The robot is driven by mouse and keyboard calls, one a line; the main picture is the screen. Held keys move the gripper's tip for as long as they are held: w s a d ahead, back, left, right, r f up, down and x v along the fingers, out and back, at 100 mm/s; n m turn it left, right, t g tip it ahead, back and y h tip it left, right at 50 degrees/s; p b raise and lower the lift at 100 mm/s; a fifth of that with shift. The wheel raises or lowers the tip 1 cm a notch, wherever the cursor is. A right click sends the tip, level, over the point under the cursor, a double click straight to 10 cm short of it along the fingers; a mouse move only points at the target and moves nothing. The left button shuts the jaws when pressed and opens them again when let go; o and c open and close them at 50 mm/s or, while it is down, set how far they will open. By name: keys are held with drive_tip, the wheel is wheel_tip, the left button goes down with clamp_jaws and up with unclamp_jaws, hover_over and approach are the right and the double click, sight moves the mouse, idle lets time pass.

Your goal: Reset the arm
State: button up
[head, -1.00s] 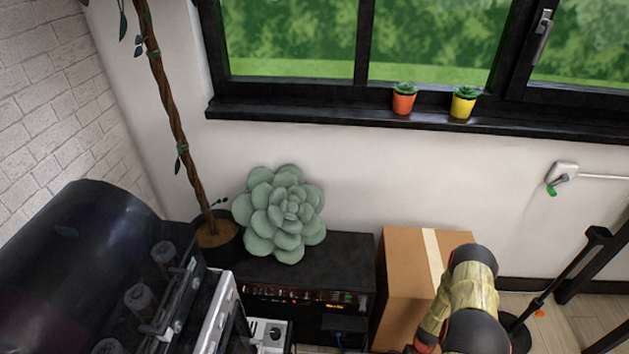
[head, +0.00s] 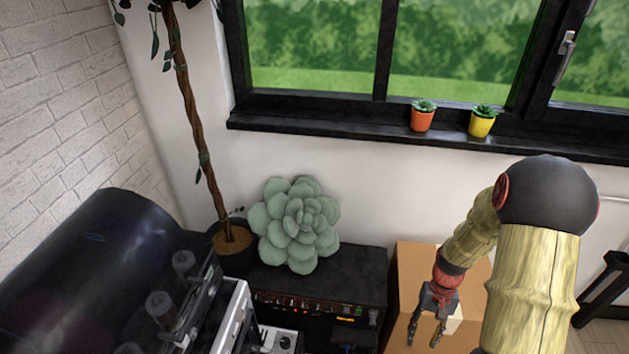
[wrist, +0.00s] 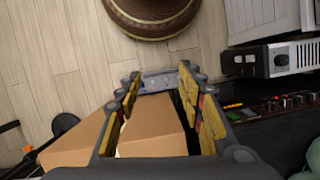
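My arm comes up from the lower right in the head view and bends at a dark elbow. My gripper (head: 425,337) points down at its end, in front of the cardboard box (head: 408,270). Its two fingers are apart, with nothing seen held between them. In the wrist view my gripper (wrist: 160,76) also shows spread fingers. The cardboard box (wrist: 150,130) appears between and beyond them there. I cannot tell the exact gap between the fingers and the box.
A black amplifier (head: 350,285) carries a green succulent-shaped cushion (head: 297,225). A potted plant (head: 235,247) stands beside it. A large black machine (head: 95,275) fills the lower left. Two small pots, orange (head: 422,120) and yellow (head: 481,125), stand on the windowsill. A round brown basket (wrist: 150,18) is on the floor.

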drive_tip(key=s+a+r+n+t+p, duration=0.1)
drive_tip(key=s+a+r+t, duration=0.2)
drive_tip(key=r, duration=1)
drive_tip(key=s+a+r+n+t+h+p, duration=0.1)
drive_tip(key=a+r, duration=0.6)
drive_tip(key=r, duration=0.7)
drive_tip(key=s+a+r+n+t+p, duration=0.2)
drive_tip(key=s+a+r+t, duration=0.2)
drive_tip(key=r, duration=0.9)
drive_tip(key=shift+s+a+r+t+h+p, duration=0.3)
drive_tip(key=shift+s+a+t, duration=0.1)
drive_tip(key=shift+s, duration=0.7)
